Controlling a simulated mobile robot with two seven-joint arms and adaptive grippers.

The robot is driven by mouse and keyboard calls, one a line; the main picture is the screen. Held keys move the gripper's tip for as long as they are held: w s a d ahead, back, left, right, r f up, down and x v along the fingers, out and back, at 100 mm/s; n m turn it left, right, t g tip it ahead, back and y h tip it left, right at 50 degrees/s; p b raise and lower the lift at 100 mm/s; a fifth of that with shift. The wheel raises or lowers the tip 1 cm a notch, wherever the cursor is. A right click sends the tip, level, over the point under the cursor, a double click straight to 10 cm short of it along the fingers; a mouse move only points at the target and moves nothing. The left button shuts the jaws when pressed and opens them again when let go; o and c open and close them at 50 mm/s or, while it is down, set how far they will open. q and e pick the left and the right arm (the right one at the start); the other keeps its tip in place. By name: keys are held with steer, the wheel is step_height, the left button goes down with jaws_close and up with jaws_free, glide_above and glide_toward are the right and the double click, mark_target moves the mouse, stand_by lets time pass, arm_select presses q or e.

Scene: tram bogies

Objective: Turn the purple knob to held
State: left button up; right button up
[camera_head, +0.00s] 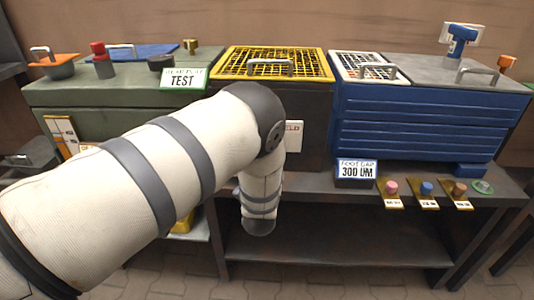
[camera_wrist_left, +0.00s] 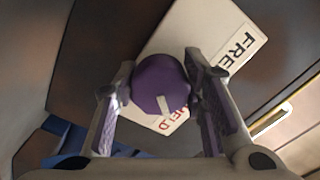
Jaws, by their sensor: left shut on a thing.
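The purple knob (camera_wrist_left: 160,84) is in the middle of the left wrist view. It has a white mark on its lower part, towards the red letters. It sits on a white plate (camera_wrist_left: 195,35) with FREE at the upper right and red letters, ending in ELD, partly hidden below the knob. My left gripper (camera_wrist_left: 158,75) is shut on the knob, one finger on each side. In the head view the plate (camera_head: 295,136) shows partly beside my left arm, which hides the knob and gripper. My right gripper is not in view.
A green cabinet (camera_head: 50,93) stands at the left and a blue ribbed box (camera_head: 415,125) at the right. A yellow grille (camera_head: 235,62) tops the middle unit. Small coloured knobs (camera_head: 426,188) and a 300 UM sign (camera_head: 357,170) are along the bench's front right.

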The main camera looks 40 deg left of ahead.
arm_select(q)
steer(key=shift+f, duration=0.1)
steer(key=o, duration=1.2)
steer(key=v, duration=1.2)
steer(key=shift+s, duration=0.1)
steer(key=shift+a, duration=0.1)
